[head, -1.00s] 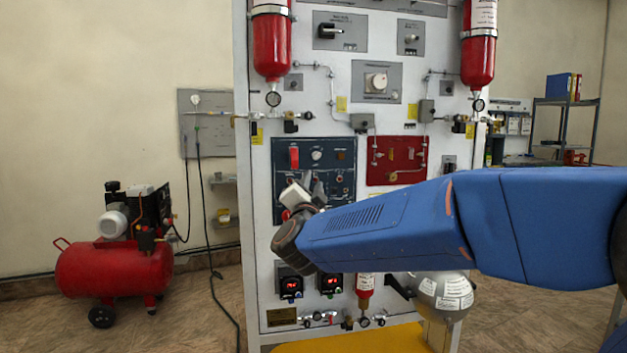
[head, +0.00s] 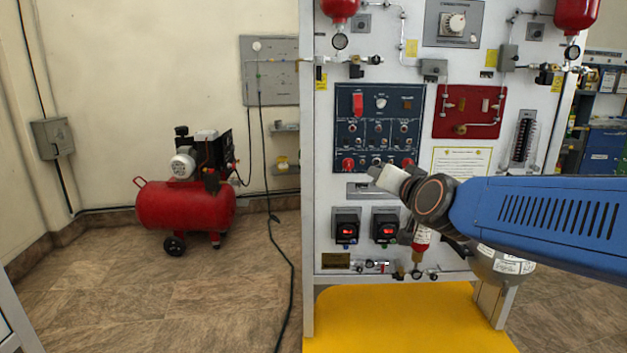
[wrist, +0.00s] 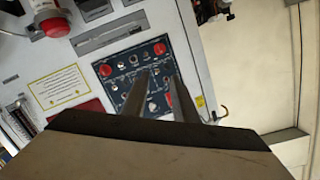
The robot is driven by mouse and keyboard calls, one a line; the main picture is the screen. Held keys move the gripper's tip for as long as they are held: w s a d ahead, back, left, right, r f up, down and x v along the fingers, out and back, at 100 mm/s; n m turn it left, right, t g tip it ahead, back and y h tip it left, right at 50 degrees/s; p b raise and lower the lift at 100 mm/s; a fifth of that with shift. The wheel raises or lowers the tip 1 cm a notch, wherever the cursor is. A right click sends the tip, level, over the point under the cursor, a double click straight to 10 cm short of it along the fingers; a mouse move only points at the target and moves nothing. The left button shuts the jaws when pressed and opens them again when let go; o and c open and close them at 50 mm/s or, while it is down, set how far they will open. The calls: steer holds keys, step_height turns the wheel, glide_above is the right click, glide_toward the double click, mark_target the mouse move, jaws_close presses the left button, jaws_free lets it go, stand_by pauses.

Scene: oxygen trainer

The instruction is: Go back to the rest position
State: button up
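My gripper (wrist: 158,80) shows in the wrist view as two grey fingers with a gap between them. It is open and nothing is between the fingers. Behind them is the dark blue control panel (wrist: 127,67) with red knobs, apparently at some distance. In the head view, my blue arm reaches in from the right.
A red compressor (head: 187,205) stands on the floor at left. A black cable hangs to the floor beside the board. A yellow base plate (head: 400,315) lies at the board's foot. The red panel (head: 470,105) is at upper right of my arm's end.

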steer(key=s+d+f+n+g+h, duration=0.1)
steer(key=s+d+f+g, duration=0.2)
steer(key=s+f, duration=0.4)
steer(key=s+d+f+n+g+h, duration=0.1)
steer(key=s+d+f+g, duration=0.3)
steer(key=s+f, duration=0.4)
steer(key=s+d+f+n+g, duration=0.1)
steer(key=s+d+f+g, duration=0.3)
steer(key=s, duration=1.2)
step_height(320, 180, down, 4)
steer(key=shift+s+d+f+n+h, duration=0.2)
steer(key=shift+d+n+h, duration=0.2)
steer(key=shift+d, duration=0.2)
steer(key=shift+w, duration=0.15)
